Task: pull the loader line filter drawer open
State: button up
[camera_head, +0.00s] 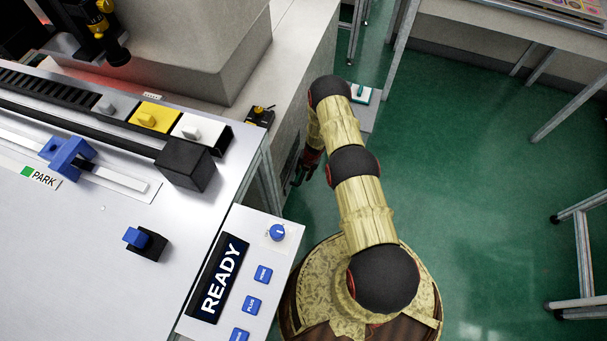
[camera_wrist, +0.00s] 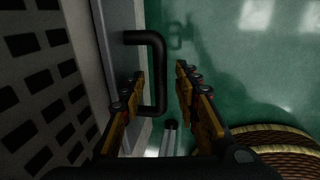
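In the wrist view, a black D-shaped handle (camera_wrist: 159,65) stands out from a pale panel edge (camera_wrist: 118,45), which I take to be the filter drawer's front. My gripper (camera_wrist: 161,78) is open, its two yellow-brown fingers apart. The handle's long bar appears between the fingertips, with the left finger on the panel side and the right finger on the outer side. Clear gaps show beside the bar, and I cannot tell its exact depth. In the head view my gripper (camera_head: 304,170) is small and dark beside the machine's side, partly behind my arm; the handle is not distinct there.
A grey perforated panel (camera_wrist: 45,80) fills the left of the wrist view. Green floor lies to the right. In the head view, a bench with a READY display (camera_head: 219,279) stands at left. A table (camera_head: 520,35) is at upper right and a stool (camera_head: 585,255) at right.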

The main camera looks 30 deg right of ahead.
jog(key=c, duration=0.4)
jog(key=c, duration=0.3)
grip_shut()
